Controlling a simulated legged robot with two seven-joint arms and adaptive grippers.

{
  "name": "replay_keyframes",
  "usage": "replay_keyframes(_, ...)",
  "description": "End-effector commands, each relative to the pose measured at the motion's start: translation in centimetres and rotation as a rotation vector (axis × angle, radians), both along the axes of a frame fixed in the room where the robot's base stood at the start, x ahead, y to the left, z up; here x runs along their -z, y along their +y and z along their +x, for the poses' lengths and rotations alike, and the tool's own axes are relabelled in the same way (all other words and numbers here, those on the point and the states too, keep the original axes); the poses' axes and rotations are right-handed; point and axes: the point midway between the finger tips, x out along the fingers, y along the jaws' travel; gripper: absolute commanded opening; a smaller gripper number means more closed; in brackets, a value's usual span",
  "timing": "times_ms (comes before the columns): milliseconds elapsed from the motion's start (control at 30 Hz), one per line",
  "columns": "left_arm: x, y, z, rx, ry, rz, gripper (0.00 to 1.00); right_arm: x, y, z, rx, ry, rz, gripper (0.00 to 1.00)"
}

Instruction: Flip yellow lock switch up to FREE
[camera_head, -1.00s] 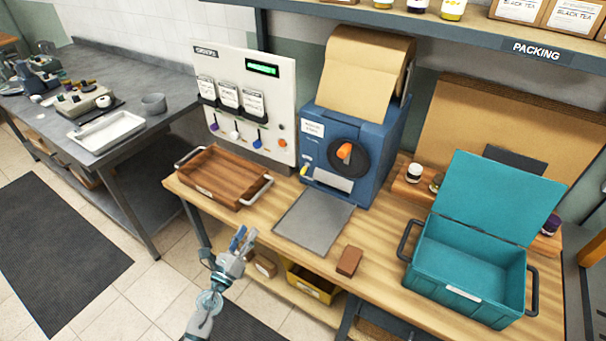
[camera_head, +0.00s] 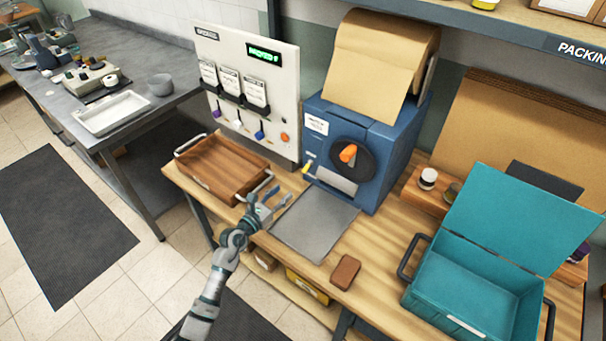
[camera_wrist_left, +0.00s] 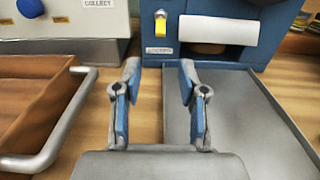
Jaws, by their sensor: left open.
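The yellow lock switch (camera_head: 307,166) is a small lever at the lower left of the blue machine's (camera_head: 388,150) front. In the left wrist view the yellow switch (camera_wrist_left: 161,26) shows larger, above a small label (camera_wrist_left: 160,50) too blurred to read. My left gripper (camera_head: 277,200) is open and empty, between the wooden tray and the grey plate, in front of and below the switch. In the left wrist view its two fingers (camera_wrist_left: 158,85) are spread apart, with the switch beyond and between them. My right gripper is out of view.
The wooden tray (camera_head: 190,171) with metal handles lies close to the left of my gripper. A grey plate (camera_head: 314,222) lies before the machine. A brown block (camera_head: 345,272) and an open teal case (camera_head: 420,286) are to the right. A white order panel (camera_head: 290,70) stands behind the tray.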

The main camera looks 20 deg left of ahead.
Motion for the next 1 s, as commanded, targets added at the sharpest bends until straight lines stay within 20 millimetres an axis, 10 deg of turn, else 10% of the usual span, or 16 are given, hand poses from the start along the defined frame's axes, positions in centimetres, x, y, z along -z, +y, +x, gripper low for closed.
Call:
replay_keyframes(433, 0.2, -3.7, 9.0, 0.001, 0.000, 0.000, 0.42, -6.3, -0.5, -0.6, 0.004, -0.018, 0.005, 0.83)
replay_keyframes(933, -0.1, -4.1, 10.6, 0.001, -0.001, 0.000, 0.42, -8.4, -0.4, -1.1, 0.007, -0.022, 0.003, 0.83)
replay_keyframes(1000, -0.1, -4.1, 10.6, 0.001, -0.001, 0.000, 0.24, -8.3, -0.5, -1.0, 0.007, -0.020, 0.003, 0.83)
